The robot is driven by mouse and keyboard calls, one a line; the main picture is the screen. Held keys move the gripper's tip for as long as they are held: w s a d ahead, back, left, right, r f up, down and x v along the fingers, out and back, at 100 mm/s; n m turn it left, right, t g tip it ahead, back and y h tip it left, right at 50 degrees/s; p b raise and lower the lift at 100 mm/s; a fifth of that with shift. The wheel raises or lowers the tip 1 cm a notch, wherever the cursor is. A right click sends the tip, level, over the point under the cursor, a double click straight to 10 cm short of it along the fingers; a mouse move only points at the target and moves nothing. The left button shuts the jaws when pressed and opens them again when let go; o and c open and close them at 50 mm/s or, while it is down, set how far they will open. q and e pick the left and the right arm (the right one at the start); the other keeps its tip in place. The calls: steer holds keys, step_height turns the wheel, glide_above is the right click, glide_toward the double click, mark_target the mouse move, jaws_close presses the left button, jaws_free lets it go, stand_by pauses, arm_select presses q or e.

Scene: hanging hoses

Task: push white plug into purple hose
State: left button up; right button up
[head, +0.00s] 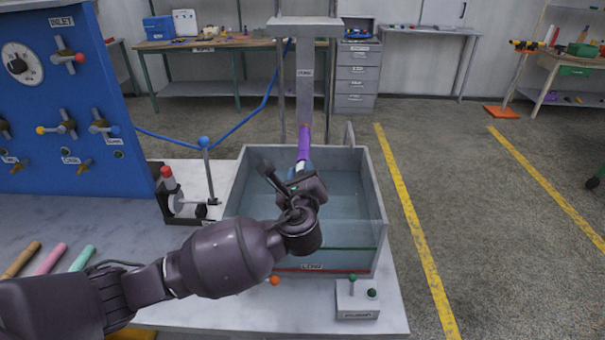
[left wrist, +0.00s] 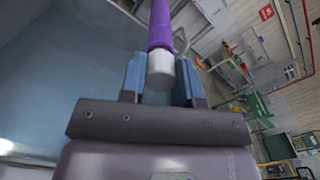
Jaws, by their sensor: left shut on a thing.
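The purple hose (head: 304,143) hangs down over the water tank in the head view. Its lower end also shows in the left wrist view (left wrist: 160,24). The white plug (left wrist: 161,70) is at the hose's lower end, in line with it and meeting it; how deep it sits inside the hose I cannot tell. The plug also shows as a small white piece in the head view (head: 302,164). My left gripper (head: 302,172) is below the hose, its blue fingers (left wrist: 160,63) shut on the plug from both sides. My right gripper is not in view.
The clear-walled tank (head: 375,200) stands around and below my left gripper. A post with a blue ball (head: 204,143) and a clamp stand with a red knob (head: 168,180) are left of it. Brown, pink and green hose pieces (head: 52,258) lie at the left. A small control box (head: 357,300) is in front.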

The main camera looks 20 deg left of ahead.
arm_select(q)
steer(key=shift+w+a, duration=0.15)
steer(key=shift+w, duration=0.2)
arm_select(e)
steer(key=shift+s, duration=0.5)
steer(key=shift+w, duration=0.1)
arm_select(q)
steer(key=o, duration=1)
steer(key=shift+w, duration=0.1)
steer(key=shift+c, duration=0.2)
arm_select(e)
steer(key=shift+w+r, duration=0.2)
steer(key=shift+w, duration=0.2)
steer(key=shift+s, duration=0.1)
